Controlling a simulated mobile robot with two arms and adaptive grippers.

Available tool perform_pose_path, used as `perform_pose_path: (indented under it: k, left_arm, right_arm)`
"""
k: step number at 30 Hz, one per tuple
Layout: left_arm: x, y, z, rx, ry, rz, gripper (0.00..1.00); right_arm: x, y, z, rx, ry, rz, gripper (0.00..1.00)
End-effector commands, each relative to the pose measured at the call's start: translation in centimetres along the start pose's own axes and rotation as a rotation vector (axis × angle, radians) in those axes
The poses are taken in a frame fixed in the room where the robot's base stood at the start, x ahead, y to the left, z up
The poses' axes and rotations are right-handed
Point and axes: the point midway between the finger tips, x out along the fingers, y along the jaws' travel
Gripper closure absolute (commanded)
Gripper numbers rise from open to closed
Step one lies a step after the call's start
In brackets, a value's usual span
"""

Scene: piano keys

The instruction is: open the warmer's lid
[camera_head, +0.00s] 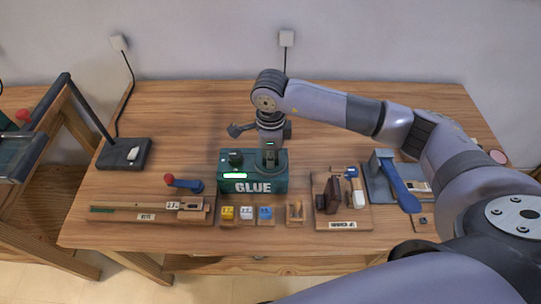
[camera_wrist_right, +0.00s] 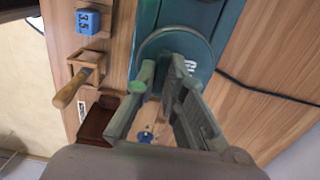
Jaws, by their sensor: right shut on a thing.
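The warmer is a dark green box (camera_head: 253,186) marked GLUE, on the workbench near its middle. Its round lid (camera_head: 282,161) lies over the right part of the top, and the lid's rim (camera_wrist_right: 158,38) shows in the wrist view. My right gripper (camera_head: 269,150) points down at the lid from above. Its fingers (camera_wrist_right: 163,70) are shut on the lid's grip, which they mostly hide. I see no clear gap between lid and box. A dark knob (camera_head: 236,157) stands on the box's left part. My left gripper is not in view.
A board with a red-knobbed clamp (camera_head: 183,183) lies left of the warmer. Small yellow, white and blue blocks (camera_head: 246,213) stand in front. Boards with a brush (camera_head: 354,190) and a blue-handled tool (camera_head: 398,186) lie right. The bench behind is mostly clear.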

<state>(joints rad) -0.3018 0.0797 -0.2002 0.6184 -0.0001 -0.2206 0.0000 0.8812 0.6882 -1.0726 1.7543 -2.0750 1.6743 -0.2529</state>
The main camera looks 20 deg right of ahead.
Motion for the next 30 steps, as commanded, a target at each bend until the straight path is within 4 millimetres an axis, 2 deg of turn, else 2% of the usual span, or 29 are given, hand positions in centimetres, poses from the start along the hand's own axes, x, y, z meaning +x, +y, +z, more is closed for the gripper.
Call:
perform_pose_path:
  k: [21,23,30]
  left_arm:
    - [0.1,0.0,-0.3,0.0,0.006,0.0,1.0]
    - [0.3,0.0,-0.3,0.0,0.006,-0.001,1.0]
    - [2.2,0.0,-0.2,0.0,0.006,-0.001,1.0]
  right_arm:
    - [0.0,-0.1,-0.2,0.001,0.0,-0.001,1.0]
    - [0.1,-0.1,-0.7,0.002,0.0,-0.002,1.0]
    - [0.4,-0.2,-5.2,0.004,0.001,-0.004,1.0]
